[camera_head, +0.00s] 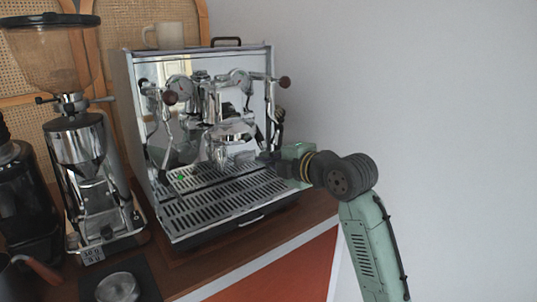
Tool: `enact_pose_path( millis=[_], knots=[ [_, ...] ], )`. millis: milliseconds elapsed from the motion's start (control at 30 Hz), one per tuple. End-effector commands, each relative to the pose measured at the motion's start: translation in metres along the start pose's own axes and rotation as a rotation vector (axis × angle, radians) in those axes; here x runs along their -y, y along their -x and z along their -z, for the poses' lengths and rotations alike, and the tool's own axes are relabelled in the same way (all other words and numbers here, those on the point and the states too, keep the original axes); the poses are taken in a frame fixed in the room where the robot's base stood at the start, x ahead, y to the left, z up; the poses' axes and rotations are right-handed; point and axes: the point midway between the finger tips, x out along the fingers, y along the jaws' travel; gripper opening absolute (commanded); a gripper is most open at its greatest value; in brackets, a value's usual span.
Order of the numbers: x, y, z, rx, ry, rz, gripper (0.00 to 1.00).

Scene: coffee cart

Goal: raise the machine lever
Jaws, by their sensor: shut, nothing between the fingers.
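The chrome espresso machine (155,165) stands on the wooden counter. Its brew group (222,131) is at the middle of the front, above the slotted drip tray (215,197). The small lever by the group is hard to pick out among the shiny parts and reflections, so I cannot tell its position. My gripper (262,157) reaches in from the right, above the right part of the drip tray and to the right of the group. It looks shut and empty. Its fingertips are small and dark here, and I cannot tell whether they touch any part of the machine.
A pale cup (170,36) stands on top. A grinder (75,145) stands close on the left. A metal container (117,288) sits at the front.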

Motion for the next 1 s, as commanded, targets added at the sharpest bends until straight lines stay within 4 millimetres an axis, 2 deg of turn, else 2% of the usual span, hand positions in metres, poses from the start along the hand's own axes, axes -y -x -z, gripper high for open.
enact_pose_path(
  millis=[33,700,833,967,1000],
  knots=[
    [-0.072,0.012,0.001,0.008,0.016,-0.232,0.00],
    [-0.130,0.025,0.001,0.008,0.013,-0.232,0.00],
    [-0.138,0.026,0.000,0.008,0.011,-0.230,0.00],
    [-0.137,0.026,0.001,0.005,0.011,-0.229,0.00],
    [-0.138,0.026,0.002,0.004,0.012,-0.230,0.04]
  ],
)
